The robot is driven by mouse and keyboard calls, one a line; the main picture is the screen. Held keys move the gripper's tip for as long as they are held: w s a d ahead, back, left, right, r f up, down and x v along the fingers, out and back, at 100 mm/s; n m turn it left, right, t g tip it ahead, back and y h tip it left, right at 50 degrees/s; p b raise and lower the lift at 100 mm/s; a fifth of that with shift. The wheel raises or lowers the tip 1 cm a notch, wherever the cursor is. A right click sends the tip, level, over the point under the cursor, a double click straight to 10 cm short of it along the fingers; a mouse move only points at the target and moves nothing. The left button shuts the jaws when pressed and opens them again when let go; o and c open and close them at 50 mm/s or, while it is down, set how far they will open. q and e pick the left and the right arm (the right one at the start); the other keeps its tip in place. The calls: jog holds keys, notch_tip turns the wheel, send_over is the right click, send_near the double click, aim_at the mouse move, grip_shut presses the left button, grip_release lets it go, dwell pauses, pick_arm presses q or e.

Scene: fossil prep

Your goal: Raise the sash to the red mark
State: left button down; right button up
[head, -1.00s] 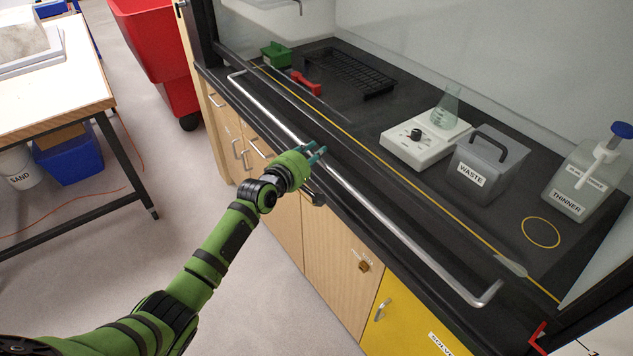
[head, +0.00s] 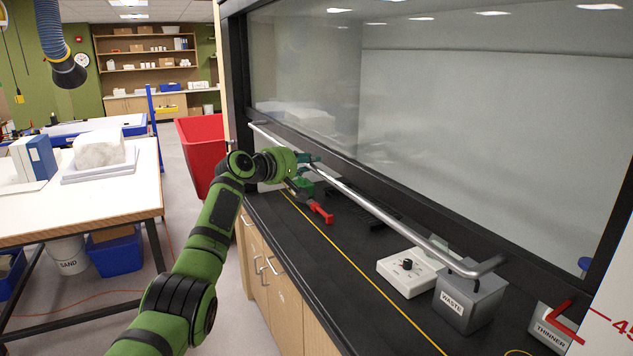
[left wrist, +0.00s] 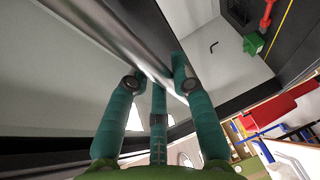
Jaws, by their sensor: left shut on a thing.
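The fume hood's glass sash (head: 480,115) has a dark lower frame and a long metal handle bar (head: 385,213). The bar hangs above the black work surface. My left gripper (head: 311,161) is shut on the bar near its left part. In the left wrist view, the teal fingers of the gripper (left wrist: 157,80) close around the shiny bar (left wrist: 108,28). My right gripper is out of view.
A table (head: 95,205) and red bin (head: 200,150) are at left.

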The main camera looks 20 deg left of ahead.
pick_arm(q)
notch_tip(320, 180, up, 4)
jog(key=shift+f+p, duration=0.25)
jog(key=shift+p, duration=0.4)
jog(key=shift+r, duration=0.4)
jog(key=c, duration=1.3)
grip_release()
jog(key=shift+f, duration=0.1)
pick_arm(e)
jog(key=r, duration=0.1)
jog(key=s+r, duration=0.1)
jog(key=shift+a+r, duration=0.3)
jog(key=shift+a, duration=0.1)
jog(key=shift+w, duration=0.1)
pick_arm(q)
jog(key=v, duration=1.2)
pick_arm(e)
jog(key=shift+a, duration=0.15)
